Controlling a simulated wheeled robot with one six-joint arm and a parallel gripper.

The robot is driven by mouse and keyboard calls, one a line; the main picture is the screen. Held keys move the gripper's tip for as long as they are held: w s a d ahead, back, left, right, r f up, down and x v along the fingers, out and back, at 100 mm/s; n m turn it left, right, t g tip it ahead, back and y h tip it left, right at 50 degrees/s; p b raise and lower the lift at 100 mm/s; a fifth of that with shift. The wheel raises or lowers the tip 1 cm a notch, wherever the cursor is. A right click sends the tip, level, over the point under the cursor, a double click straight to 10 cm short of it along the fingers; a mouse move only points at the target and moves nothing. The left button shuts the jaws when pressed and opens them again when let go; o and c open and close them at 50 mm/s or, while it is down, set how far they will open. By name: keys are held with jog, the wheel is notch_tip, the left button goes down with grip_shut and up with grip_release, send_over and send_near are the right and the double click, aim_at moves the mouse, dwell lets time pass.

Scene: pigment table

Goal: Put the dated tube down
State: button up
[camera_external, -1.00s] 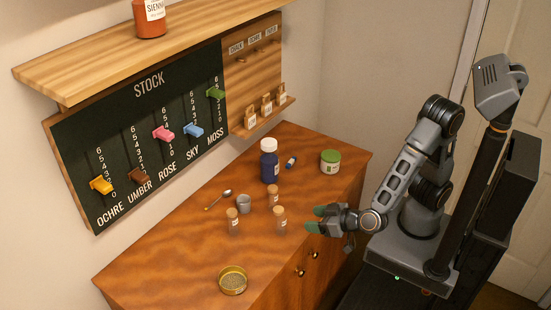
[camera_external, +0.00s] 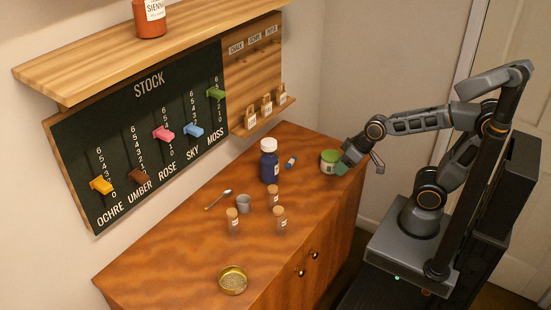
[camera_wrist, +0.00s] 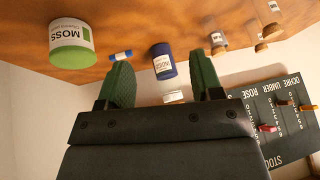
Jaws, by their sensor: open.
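Three small corked glass tubes stand upright on the table: a left one (camera_external: 233,222), a back one (camera_external: 272,196) and a front right one (camera_external: 280,221). They also show at the top right of the wrist view, a nearer one being the tube (camera_wrist: 215,36). Their labels are too small to read, so I cannot tell which is dated. My gripper (camera_external: 343,167) is open, close to the green-lidded moss jar (camera_external: 329,162), to the right of the tubes. In the wrist view its green fingers (camera_wrist: 161,62) are spread, with nothing held between them.
The stock board (camera_external: 140,135) hangs behind. The table's front left is mostly bare.

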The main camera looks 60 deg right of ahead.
jog(key=shift+o, duration=0.5)
jog(key=s+d+m+g+h, duration=0.1)
jog(key=s+d+g+h, duration=0.1)
jog(key=s+d, duration=0.2)
jog(key=d, duration=0.3)
jog(key=shift+s+d+m+h, duration=0.25)
jog(key=shift+d+m+h, duration=0.05)
jog(key=shift+d, duration=0.1)
jog(key=shift+a, duration=0.1)
